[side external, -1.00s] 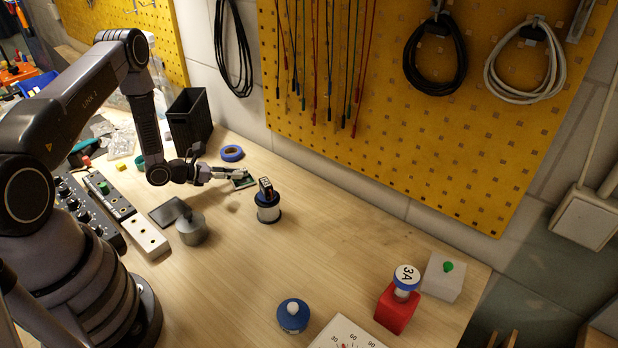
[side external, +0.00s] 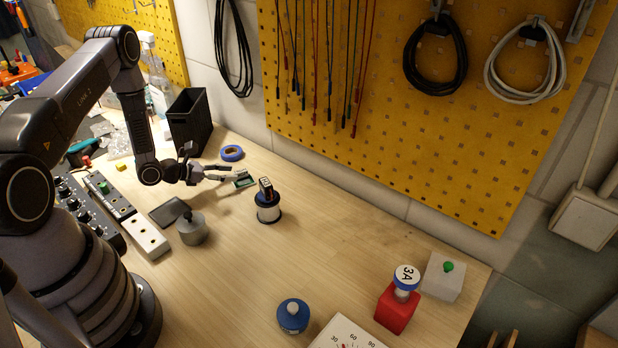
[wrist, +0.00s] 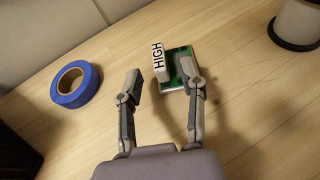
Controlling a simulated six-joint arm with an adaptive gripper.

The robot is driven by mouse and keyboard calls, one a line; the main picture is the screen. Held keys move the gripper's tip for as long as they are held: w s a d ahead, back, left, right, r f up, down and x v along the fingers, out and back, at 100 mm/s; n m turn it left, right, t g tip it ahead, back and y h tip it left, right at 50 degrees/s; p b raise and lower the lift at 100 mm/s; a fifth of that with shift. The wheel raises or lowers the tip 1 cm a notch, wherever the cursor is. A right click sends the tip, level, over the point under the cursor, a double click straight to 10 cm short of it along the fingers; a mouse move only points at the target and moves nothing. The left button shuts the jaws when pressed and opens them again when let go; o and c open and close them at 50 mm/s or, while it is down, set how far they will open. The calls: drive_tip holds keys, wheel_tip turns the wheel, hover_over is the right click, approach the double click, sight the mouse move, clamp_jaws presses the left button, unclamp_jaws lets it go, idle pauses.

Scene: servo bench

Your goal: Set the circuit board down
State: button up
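The green circuit board (wrist: 180,67) lies on the wooden bench in the wrist view, just beyond my gripper. It also shows in the side view (side external: 244,181), left of the dark-topped spool. A white block marked HIGH (wrist: 158,61) is at the board's left edge. My gripper (wrist: 164,78) is open, with its two fingers well apart. The left finger is clear of the board, with bare bench between them. The right finger overlaps the board's right edge in the picture; I cannot tell whether it touches. My gripper also shows low over the bench in the side view (side external: 229,173).
A blue tape roll (wrist: 75,84) lies left of my gripper. The spool (side external: 267,207) stands close right of the board. A grey weight (side external: 191,229), a dark flat plate (side external: 169,212) and a black bin (side external: 190,121) are nearby. The middle of the bench is clear.

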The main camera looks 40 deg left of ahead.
drive_tip(key=v, duration=0.9)
drive_tip(key=shift+s+a+r, duration=0.1)
drive_tip(key=shift+s+a, duration=0.05)
drive_tip(key=shift+s, duration=0.05)
drive_tip(key=shift+r, duration=0.35)
drive_tip(key=s+d+r+m+g+h, duration=0.1)
drive_tip(key=d+r+m+g+h, duration=0.25)
drive_tip(key=d+r+m, duration=0.6)
drive_tip(key=s+d+r+m+g+h, duration=0.15)
drive_tip(key=d+r+m+g, duration=0.45)
drive_tip(key=r, duration=0.7)
drive_tip(key=s+d+r+m+t+y, duration=0.2)
drive_tip(key=s+r+m+y, duration=0.8)
drive_tip(key=s+m, duration=0.6)
drive_tip(key=shift+d+r+t, duration=0.35)
drive_tip(key=shift+r, duration=1)
